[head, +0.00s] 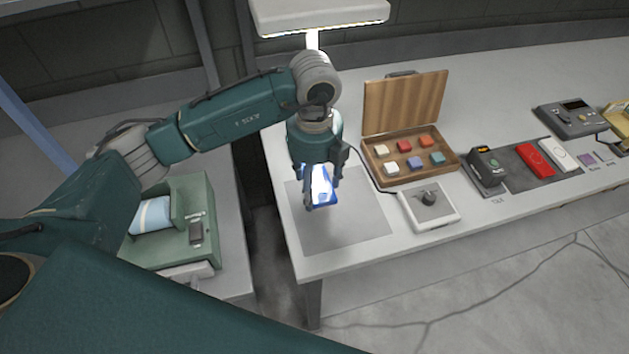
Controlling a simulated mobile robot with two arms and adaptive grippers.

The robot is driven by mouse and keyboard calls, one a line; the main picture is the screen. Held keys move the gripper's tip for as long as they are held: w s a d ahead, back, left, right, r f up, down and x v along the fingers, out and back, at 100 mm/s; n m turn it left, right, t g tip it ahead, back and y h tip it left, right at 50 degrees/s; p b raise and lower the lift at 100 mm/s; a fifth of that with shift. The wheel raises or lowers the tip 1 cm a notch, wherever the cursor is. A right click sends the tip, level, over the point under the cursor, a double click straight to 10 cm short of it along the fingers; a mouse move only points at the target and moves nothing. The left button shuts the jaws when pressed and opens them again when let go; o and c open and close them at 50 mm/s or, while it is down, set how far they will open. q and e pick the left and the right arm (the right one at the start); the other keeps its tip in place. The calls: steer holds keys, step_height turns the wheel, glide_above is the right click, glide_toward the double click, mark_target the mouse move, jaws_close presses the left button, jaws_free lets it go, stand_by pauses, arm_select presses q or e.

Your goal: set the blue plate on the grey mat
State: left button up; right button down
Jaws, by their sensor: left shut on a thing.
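The blue plate (326,195) shows between the fingers of my left gripper (322,200), which points down and is shut on it. The gripper's fingers and body hide part of the plate. The grey mat (350,235) lies flat at the left end of the white table, and the plate appears over its upper left part. I cannot tell whether the plate touches the mat. My right gripper is not in view.
Right of the mat stand a white box with a dark knob (430,207) and an open wooden case (405,105) with several coloured blocks. A lamp (320,14) hangs above. The mat's front part is clear.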

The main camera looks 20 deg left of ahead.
arm_select(q)
steer(key=b, duration=0.6)
glide_above(315, 219)
step_height(315, 219, down, 10)
steer(key=shift+w+a+r, duration=0.1)
steer(key=shift+r, duration=0.1)
steer(key=shift+f+b, duration=0.55)
steer(key=shift+b, duration=0.05)
steer(key=shift+f+b, duration=0.55)
steer(key=o, duration=1.3)
steer(key=shift+o, duration=0.2)
step_height(315, 219, up, 12)
steer(key=shift+r, duration=0.1)
